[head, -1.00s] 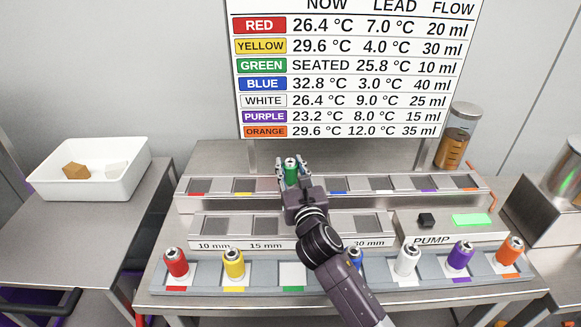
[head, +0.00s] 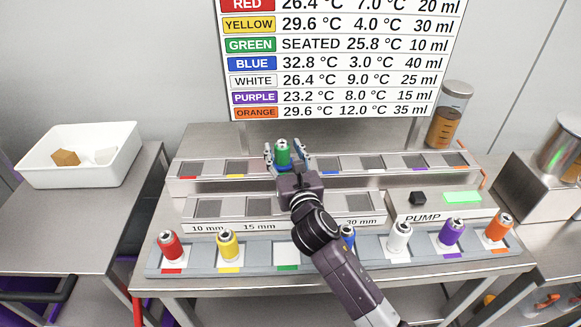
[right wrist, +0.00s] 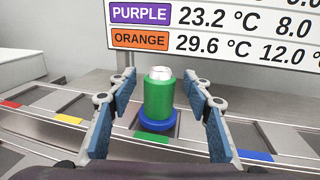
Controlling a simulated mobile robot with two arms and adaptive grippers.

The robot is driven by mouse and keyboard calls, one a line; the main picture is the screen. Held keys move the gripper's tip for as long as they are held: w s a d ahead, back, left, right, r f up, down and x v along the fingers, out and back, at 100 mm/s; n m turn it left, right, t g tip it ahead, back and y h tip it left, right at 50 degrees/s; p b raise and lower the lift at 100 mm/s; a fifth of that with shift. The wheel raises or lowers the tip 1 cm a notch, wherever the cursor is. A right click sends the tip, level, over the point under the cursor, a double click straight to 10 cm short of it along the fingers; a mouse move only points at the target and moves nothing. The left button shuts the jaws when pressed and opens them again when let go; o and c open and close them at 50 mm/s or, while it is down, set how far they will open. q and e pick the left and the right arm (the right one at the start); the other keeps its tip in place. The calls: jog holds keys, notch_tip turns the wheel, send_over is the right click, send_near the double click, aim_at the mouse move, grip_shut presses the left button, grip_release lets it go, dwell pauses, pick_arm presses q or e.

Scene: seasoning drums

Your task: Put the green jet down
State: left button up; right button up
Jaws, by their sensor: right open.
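The green jet (head: 283,153) stands upright on the back rail, at the slot with the green mark. In the right wrist view the green jet (right wrist: 159,97) has a silver top and a blue ring at its foot, right behind the green mark (right wrist: 152,137). My right gripper (head: 284,158) is open, with one finger on each side of the jet. In the right wrist view gaps show between the blue finger pads (right wrist: 165,112) and the jet. My left gripper is not in view.
The front rack (head: 330,259) holds red, yellow, blue, white, purple and orange jets; its green-marked place (head: 288,256) is empty. A middle rail (head: 230,207) with mm labels, a pump (head: 424,217) and a white bin (head: 45,170) stand around. The board (head: 340,60) rises behind.

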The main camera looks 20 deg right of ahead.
jog(key=s, duration=0.7)
jog(key=s+a, duration=0.1)
jog(key=s, duration=0.2)
jog(key=shift+s+b, duration=0.2)
jog(key=shift+b, duration=0.2)
jog(key=shift+r, duration=0.1)
